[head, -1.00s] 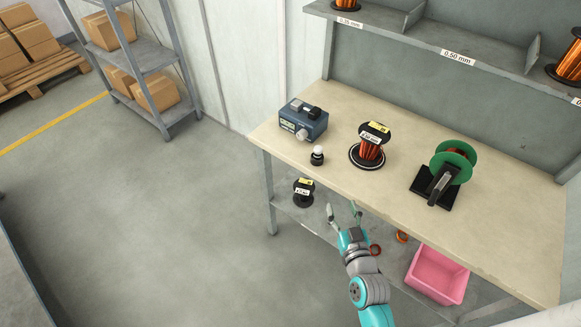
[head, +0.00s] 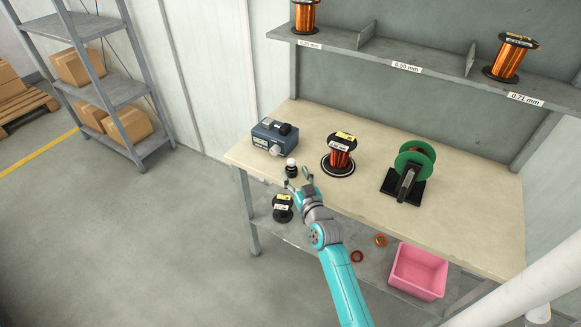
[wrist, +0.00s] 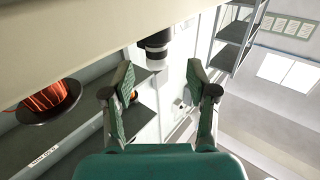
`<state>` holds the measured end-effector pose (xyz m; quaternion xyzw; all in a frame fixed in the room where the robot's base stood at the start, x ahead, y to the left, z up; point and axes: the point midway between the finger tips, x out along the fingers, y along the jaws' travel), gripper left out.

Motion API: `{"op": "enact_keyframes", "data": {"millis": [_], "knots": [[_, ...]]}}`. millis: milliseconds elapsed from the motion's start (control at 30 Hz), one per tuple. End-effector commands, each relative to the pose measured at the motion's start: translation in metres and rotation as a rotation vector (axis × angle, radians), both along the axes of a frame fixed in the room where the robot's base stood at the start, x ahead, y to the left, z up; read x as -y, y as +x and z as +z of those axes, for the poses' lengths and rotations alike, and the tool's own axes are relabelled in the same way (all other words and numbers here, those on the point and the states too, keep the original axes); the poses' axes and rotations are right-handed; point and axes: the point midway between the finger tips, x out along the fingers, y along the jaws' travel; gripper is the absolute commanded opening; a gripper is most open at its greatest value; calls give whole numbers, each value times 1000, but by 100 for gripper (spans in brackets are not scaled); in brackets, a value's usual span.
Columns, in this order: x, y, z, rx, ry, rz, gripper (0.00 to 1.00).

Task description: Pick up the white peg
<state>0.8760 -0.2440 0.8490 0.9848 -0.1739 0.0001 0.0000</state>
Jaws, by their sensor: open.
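The white peg (head: 291,161) stands upright in a small black base near the bench's front edge. It also shows upside down in the wrist view, as a pale end (wrist: 156,64) below the black base (wrist: 157,42). My gripper (head: 298,179) is open and empty, just in front of the peg at the bench edge. In the wrist view the peg lies between the directions of the two spread fingers (wrist: 162,76), beyond their tips. I see no contact; the exact gap is hard to judge.
A blue-grey box (head: 274,138) stands behind the peg. A copper spool (head: 339,158) and a green-flanged winder (head: 411,172) stand to the right on the bench (head: 450,225). Below are a dark spool (head: 283,208) and a pink bin (head: 418,272). Shelf (head: 390,58) overhead.

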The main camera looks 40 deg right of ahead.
Motion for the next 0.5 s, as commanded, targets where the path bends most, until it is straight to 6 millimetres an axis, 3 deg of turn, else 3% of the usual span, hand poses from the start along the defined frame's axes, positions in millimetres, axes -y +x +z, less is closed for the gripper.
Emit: {"op": "enact_keyframes", "data": {"millis": [500], "knots": [[20, 47, 2, 0, 0, 0, 58]]}}
